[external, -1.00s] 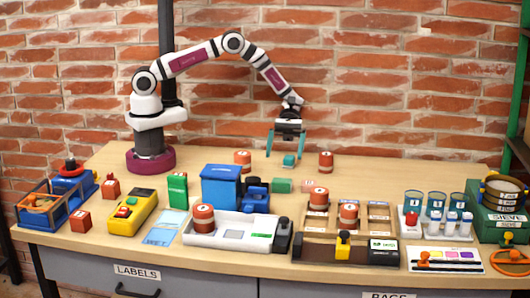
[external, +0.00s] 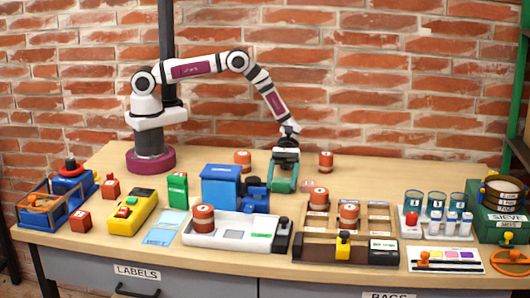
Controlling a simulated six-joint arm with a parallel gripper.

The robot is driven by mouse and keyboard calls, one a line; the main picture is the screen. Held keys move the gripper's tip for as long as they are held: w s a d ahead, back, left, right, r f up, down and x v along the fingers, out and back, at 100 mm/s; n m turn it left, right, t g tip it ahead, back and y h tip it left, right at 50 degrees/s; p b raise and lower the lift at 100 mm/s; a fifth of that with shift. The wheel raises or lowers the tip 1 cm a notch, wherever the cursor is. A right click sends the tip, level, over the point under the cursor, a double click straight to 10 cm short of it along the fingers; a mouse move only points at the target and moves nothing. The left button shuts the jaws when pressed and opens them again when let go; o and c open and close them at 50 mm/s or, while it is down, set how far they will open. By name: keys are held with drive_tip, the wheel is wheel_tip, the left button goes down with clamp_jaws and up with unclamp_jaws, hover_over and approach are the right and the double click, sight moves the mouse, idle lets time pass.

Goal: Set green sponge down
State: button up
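A green block (external: 283,186), seemingly the green sponge, is on or just above the wooden table, right of the blue box. My gripper (external: 284,187) points down over it, with its teal fingers on either side. The fingers hide part of the block. I cannot tell whether they press on it or stand slightly apart, or whether the block touches the table.
The blue box (external: 221,186) and a dark blue device (external: 255,194) stand close on the left. Red-orange cans stand behind, one at left (external: 243,161) and one at right (external: 326,161). A white tray (external: 232,232) and a wooden rack (external: 377,222) lie in front.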

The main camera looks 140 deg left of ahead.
drive_tip(key=c, duration=0.8)
drive_tip(key=r, duration=0.9)
drive_tip(key=shift+w+r, duration=0.4)
drive_tip(key=shift+c, duration=0.2)
drive_tip(key=w+r+n+t+y, duration=0.2)
drive_tip(key=w+n+t+y, duration=0.15)
drive_tip(key=w, duration=0.45)
drive_tip(key=n+y, duration=0.6)
hover_over(344, 192)
drive_tip(key=shift+m+t, duration=0.25)
drive_tip(key=shift+t, duration=0.1)
wheel_tip(344, 192, down, 7)
drive_tip(key=shift+d+f, duration=0.1)
drive_tip(key=shift+f, duration=0.1)
wheel_tip(344, 192, down, 4)
drive_tip(key=shift+f, duration=0.1)
